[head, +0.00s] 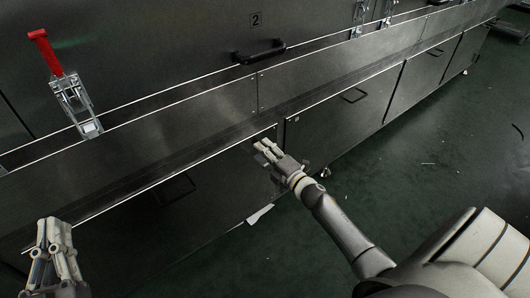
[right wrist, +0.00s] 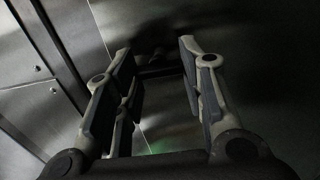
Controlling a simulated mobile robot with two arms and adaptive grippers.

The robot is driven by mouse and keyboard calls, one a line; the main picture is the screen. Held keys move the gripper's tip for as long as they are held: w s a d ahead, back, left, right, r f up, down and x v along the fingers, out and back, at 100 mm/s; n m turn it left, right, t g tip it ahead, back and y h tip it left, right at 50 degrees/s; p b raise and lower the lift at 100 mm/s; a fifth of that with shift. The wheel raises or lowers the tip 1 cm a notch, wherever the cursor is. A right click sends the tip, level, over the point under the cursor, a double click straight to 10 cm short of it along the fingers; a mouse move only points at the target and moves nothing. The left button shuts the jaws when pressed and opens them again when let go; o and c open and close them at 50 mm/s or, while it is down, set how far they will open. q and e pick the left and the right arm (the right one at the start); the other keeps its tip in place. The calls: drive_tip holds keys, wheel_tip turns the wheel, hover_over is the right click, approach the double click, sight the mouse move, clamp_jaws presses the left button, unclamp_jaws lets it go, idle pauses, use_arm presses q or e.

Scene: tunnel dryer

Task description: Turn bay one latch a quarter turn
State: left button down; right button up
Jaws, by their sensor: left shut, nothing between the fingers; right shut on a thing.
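My right gripper (head: 265,148) is at the upper right corner of a lower dark panel, near the seam. In the right wrist view its two fingers stand apart around a small dark latch (right wrist: 158,68), and it is shut on that. The latch is mostly in shadow, so its angle is hard to tell; in the head view the fingers cover it. My left gripper (head: 52,232) is shut and empty at the lower left, apart from the panels. A toggle clamp with a red handle (head: 45,52) stands upright on the machine at the upper left.
A dark bar handle (head: 260,52) sits below the number plate "2" (head: 255,20). Lower panels carry recessed handles (head: 175,190). More clamps (head: 360,15) stand at the top right. The green floor (head: 430,140) right of the machine is largely clear.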

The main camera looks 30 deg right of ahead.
drive_tip(key=o, duration=1)
drive_tip(key=shift+s, duration=0.1)
drive_tip(key=s, duration=0.8)
drive_tip(key=s+d, duration=0.1)
drive_tip(key=s, duration=0.3)
drive_tip(key=shift+w, duration=0.1)
